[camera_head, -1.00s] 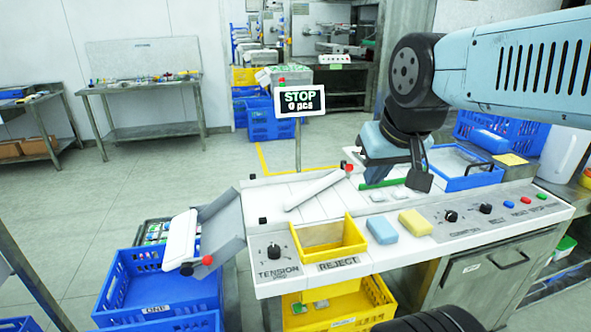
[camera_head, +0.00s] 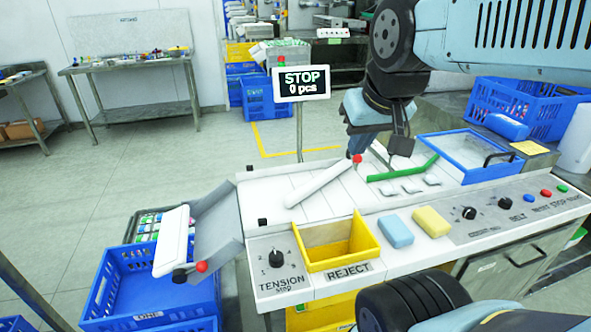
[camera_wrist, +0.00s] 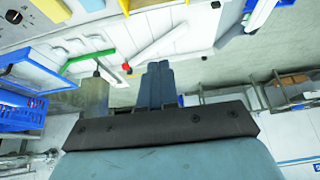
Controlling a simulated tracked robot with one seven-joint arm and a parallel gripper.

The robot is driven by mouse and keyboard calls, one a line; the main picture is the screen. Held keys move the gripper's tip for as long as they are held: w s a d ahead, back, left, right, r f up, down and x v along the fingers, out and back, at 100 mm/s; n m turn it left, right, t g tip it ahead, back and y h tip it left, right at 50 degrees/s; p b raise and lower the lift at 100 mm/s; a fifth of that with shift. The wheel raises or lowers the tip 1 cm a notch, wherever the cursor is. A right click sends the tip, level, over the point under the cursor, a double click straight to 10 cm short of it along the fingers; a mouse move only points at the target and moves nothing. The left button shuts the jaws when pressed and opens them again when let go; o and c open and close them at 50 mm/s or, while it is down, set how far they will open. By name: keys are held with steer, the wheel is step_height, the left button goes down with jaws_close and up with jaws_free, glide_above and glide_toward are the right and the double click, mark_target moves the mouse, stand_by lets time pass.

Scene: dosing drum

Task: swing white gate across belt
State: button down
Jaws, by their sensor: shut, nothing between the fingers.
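The white gate (camera_head: 322,182) is a long bar lying at a slant over the pale belt (camera_head: 270,196), with a red knob (camera_head: 357,158) at its far right end. My gripper (camera_head: 356,146) is above the far edge of the belt, close to the knob. In the wrist view my gripper (camera_wrist: 158,66) has its fingers together and empty. I cannot tell whether it touches the knob.
A yellow reject bin (camera_head: 337,245), a blue block (camera_head: 396,231) and a yellow block (camera_head: 431,221) are at the front. A second white bar with a red knob is at the left chute (camera_head: 218,225).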

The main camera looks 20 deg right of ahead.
steer(key=w+a+f+m+g+h, duration=0.2)
steer(key=w+f+m, duration=0.1)
steer(key=w, duration=0.7)
steer(key=w+a+f+m+g+h, duration=0.1)
steer(key=w+f+m+g, duration=0.25)
steer(key=w, duration=0.65)
steer(key=w+a+f+m+g+h, duration=0.1)
steer(key=w+a+f+m+h, duration=0.2)
steer(key=w, duration=0.6)
steer(key=w+a+f+m+g+h, duration=0.1)
steer(key=w+a+f+m+g, duration=0.15)
steer(key=w+f, duration=0.65)
steer(key=shift+m+t, duration=0.4)
steer(key=x, duration=0.3)
steer(key=s+x, duration=0.1)
steer(key=x, duration=0.6)
steer(key=shift+s+a+f, duration=0.15)
steer(key=shift+s+f, duration=0.15)
steer(key=s+d, duration=0.1)
steer(key=s, duration=0.1)
steer(key=shift+s+d, duration=0.3)
steer(key=shift+d, duration=0.05)
steer(key=shift+s+d+f, duration=0.1)
steer(key=shift+s+d, duration=0.15)
steer(key=shift+s, duration=0.2)
